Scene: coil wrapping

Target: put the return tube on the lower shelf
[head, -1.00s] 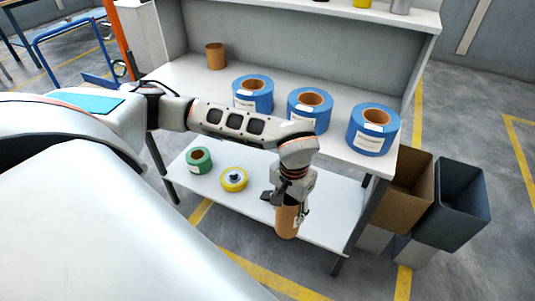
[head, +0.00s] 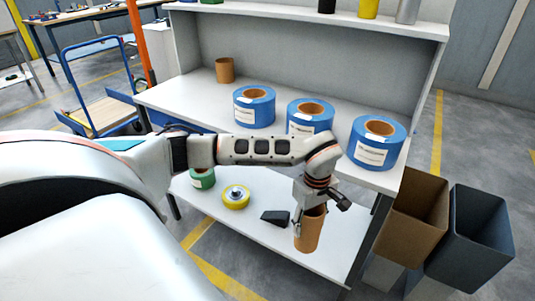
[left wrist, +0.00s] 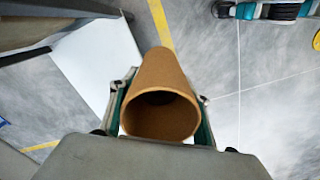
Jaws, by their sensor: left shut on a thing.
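The return tube, a brown cardboard cylinder (head: 309,232), is held roughly upright in my left gripper (head: 311,210). In the head view it overlaps the right part of the white lower shelf (head: 255,228); I cannot tell its height above it. In the left wrist view the tube's open end (left wrist: 160,75) faces the camera, with a finger of the left gripper (left wrist: 160,112) on each side. The white shelf surface (left wrist: 92,62) lies left of the tube there, with grey floor to the right. My right gripper is out of view.
A green roll (head: 202,179), a yellow roll (head: 236,197) and a dark wedge-shaped object (head: 275,217) sit on the lower shelf. Blue rolls (head: 254,107) and another brown tube (head: 225,70) stand on the worktop above. A brown bin (head: 407,215) and a dark bin (head: 472,232) stand right.

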